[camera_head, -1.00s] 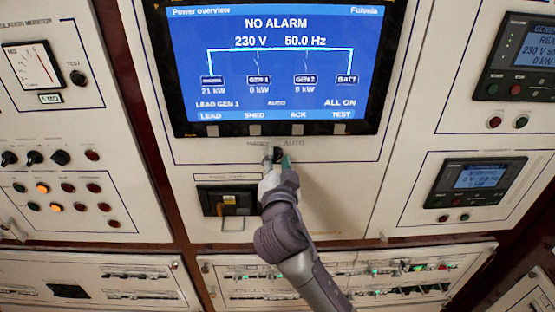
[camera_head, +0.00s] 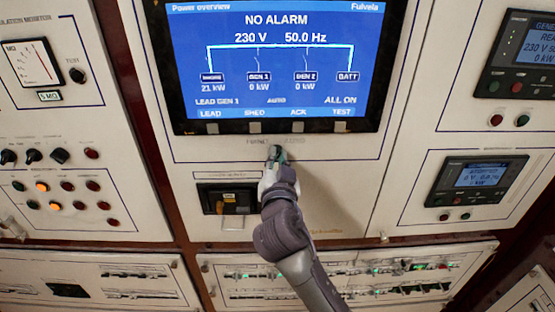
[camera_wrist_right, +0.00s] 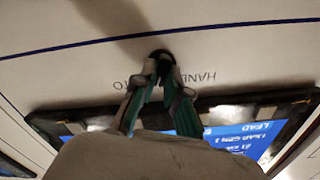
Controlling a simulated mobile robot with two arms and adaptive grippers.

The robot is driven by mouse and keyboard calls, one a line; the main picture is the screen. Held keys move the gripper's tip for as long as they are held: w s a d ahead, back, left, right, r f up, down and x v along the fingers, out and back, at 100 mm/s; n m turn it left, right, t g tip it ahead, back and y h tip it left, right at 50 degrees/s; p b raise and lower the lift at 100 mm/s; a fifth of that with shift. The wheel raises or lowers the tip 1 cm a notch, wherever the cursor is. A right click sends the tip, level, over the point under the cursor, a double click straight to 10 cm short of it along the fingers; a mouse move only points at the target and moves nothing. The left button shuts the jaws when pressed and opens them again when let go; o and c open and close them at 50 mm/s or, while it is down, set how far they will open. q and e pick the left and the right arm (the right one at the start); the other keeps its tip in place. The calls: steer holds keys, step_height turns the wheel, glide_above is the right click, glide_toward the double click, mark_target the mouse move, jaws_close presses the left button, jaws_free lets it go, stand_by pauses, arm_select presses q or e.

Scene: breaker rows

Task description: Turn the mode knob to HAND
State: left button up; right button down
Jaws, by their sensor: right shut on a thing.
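The mode knob (camera_wrist_right: 161,53) is small and dark, on the pale panel just below the big screen. In the right wrist view its upper edge shows between the fingertips, and the rest is hidden. The HAND label reads upside down to its right, and part of AUTO to its left. My right gripper (camera_head: 276,155) is shut on the knob; its fingers also show in the wrist view (camera_wrist_right: 161,68). In the head view the gripper covers the knob, so its pointer direction cannot be told. My left gripper is not in view.
The power overview screen (camera_head: 277,62) is just above the gripper and reads NO ALARM and AUTO. A dark recessed unit with a yellow part (camera_head: 229,199) is close to its left. Knobs and lamps fill the left panel; a breaker row (camera_head: 340,283) runs below.

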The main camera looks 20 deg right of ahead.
steer(key=n, duration=1.1)
steer(key=shift+a+n, duration=0.2)
steer(key=shift+n, duration=0.1)
stand_by(0.4)
steer(key=c, duration=1.2)
jaws_free()
steer(key=v, duration=1.2)
